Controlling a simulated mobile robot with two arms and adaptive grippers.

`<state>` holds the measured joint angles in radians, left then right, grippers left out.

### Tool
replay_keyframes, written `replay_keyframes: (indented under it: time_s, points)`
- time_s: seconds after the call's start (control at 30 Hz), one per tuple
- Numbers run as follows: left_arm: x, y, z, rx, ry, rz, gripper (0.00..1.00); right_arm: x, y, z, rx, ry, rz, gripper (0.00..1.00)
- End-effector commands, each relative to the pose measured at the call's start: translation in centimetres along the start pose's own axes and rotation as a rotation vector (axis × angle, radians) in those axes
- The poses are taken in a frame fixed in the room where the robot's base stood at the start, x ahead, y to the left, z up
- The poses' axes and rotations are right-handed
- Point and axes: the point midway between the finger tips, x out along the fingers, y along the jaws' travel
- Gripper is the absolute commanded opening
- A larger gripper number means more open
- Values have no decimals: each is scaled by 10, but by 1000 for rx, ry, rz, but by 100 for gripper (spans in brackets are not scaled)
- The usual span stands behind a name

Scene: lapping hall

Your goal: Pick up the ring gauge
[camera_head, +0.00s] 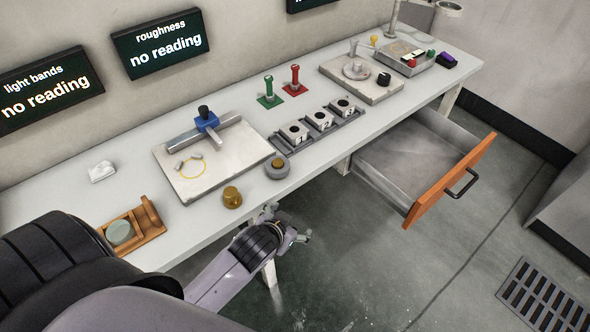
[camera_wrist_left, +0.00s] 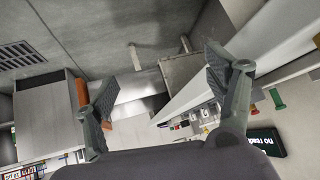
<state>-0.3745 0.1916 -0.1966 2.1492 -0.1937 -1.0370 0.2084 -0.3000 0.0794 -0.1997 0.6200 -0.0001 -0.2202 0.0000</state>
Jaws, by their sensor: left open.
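What looks like the ring gauge, a grey ring with a brownish middle (camera_head: 277,169), lies flat near the front edge of the bench, by the right corner of a pale plate. My left gripper (camera_head: 287,224) is open and empty. In the head view it shows just off the bench's front edge, below the ring and apart from it. In the left wrist view the two spread fingers (camera_wrist_left: 160,95) have nothing between them, and I cannot make out the ring there. My right gripper is not in view.
A brass cylinder (camera_head: 232,197) stands left of the ring. The pale plate (camera_head: 225,177) carries a blue-topped fixture (camera_head: 207,121). Numbered blocks (camera_head: 320,121) sit behind right. An open drawer (camera_head: 408,160) with an orange front (camera_head: 450,180) juts out at right. A wooden holder (camera_head: 150,220) is at left.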

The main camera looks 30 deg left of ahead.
Motion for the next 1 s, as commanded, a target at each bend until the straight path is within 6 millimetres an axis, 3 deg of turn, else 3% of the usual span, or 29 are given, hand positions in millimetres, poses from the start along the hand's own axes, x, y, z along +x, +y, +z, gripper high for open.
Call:
replay_keyframes:
  time_s: [0.03, 0.1, 0.33, 0.5, 0.6, 0.7, 0.8, 0.9, 1.0]
  points:
    - [-7, -6, -32, -6, 94, -17, 78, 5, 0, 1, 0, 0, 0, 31]
    - [-14, -12, -78, -11, 238, -38, 78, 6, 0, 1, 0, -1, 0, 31]
    - [-45, -7, -208, 33, 706, -15, 78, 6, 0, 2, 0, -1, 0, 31]
    - [-97, 26, -296, 170, 1092, 120, 78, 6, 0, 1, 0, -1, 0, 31]
    - [-133, 58, -327, 311, 1285, 257, 78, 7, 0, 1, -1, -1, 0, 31]
    - [-160, 93, -337, 492, 1408, 422, 78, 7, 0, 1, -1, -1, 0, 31]
    - [-173, 122, -330, 705, 1450, 595, 78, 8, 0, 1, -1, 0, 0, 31]
    - [-172, 141, -311, 937, 1400, 759, 78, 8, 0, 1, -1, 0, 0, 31]
    - [-155, 143, -286, 1168, 1253, 895, 78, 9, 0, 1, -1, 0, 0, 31]
